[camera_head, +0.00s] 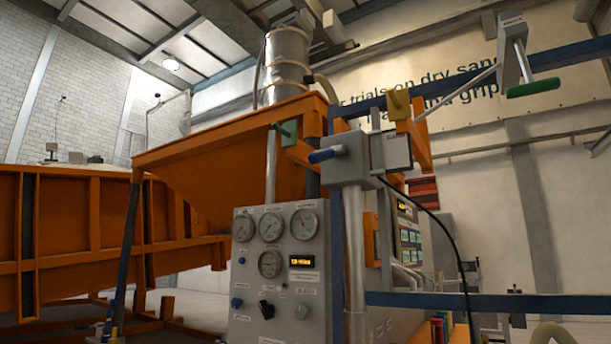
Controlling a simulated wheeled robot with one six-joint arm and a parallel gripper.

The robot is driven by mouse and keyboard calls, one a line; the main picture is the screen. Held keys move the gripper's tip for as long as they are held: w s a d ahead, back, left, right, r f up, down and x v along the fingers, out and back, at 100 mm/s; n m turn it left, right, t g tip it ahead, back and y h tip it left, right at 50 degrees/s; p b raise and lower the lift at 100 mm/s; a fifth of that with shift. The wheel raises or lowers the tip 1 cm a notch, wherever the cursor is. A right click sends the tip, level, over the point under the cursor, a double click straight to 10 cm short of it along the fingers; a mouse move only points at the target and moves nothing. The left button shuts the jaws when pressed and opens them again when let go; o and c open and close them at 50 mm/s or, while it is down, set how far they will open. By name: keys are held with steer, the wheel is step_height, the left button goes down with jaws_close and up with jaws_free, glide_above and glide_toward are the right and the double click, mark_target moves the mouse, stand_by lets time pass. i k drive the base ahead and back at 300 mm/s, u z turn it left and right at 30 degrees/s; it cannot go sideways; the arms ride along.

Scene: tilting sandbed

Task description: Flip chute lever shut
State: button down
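Several levers with coloured grips show in the head view, and their labels are too small to read, so I cannot tell which is the chute lever. A lever with a blue grip (324,155) sticks out to the left from a grey box (352,160) on a post. A lever with a green grip (533,88) hangs from a grey housing (512,50) at the upper right. A smaller green handle (287,129) is by the orange hopper (225,160). My gripper is not in view.
A grey gauge panel (278,245) with dials and knobs stands at centre, below the hopper. An orange ribbed bed wall (60,235) fills the left. Blue rails (470,302) cross the right side, low and high. A black cable (452,235) hangs at the right.

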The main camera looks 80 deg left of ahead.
mark_target(315, 158)
steer(key=u, duration=0.8)
steer(key=i, duration=0.75)
steer(key=u, duration=0.75)
